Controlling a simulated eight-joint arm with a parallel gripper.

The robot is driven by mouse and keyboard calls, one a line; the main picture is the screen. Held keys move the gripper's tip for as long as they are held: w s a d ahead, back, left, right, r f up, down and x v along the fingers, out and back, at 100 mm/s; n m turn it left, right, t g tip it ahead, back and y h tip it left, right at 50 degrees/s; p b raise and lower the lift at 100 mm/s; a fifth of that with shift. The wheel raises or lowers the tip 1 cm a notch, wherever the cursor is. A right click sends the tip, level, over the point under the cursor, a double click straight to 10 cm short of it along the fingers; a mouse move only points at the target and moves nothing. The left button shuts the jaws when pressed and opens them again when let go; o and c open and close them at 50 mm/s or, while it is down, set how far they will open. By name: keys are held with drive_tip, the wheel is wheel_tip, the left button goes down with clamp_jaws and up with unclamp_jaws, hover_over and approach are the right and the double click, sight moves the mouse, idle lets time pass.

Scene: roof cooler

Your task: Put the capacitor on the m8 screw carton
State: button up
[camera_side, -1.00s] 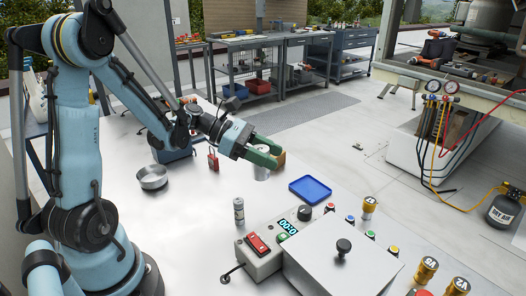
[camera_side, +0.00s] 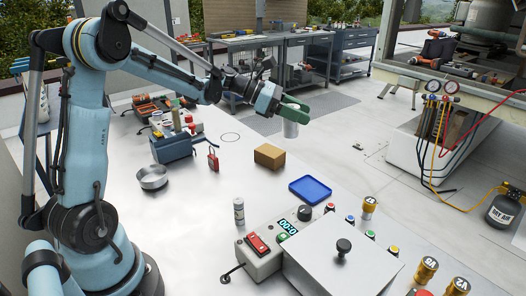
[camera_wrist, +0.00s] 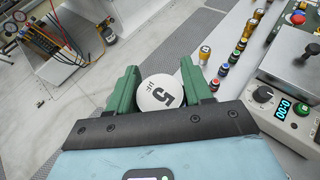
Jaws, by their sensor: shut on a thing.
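My gripper (camera_side: 293,106) has its green fingers shut on the capacitor (camera_side: 291,128), a white upright cylinder, held in the air above and beyond the carton. In the wrist view the capacitor (camera_wrist: 160,93) sits between the two fingers (camera_wrist: 158,88), its round end marked "15 µF" facing the camera. The m8 screw carton (camera_side: 269,156) is a plain brown box on the table, below and left of the capacitor in the side view. Its print cannot be read. The carton is not seen in the wrist view.
A blue tray (camera_side: 310,189) lies right of the carton. A control box (camera_side: 275,248), a small can (camera_side: 239,212) and a metal bowl (camera_side: 153,178) stand nearer. A blue tool carrier (camera_side: 172,145) and a red padlock (camera_side: 213,158) are at left.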

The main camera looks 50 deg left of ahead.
drive_tip(key=shift+w+a+f, duration=0.45)
drive_tip(key=shift+a+f, duration=1.35)
drive_tip(key=shift+a, duration=0.1)
drive_tip(key=shift+w+a+f, duration=0.4)
drive_tip(key=shift+a+f, duration=1.4)
drive_tip(key=shift+a, duration=0.1)
drive_tip(key=shift+w+a+f, duration=0.45)
drive_tip(key=shift+a+f, duration=1.35)
drive_tip(key=shift+a, duration=0.1)
drive_tip(key=shift+f, duration=0.15)
drive_tip(key=o, duration=1.1)
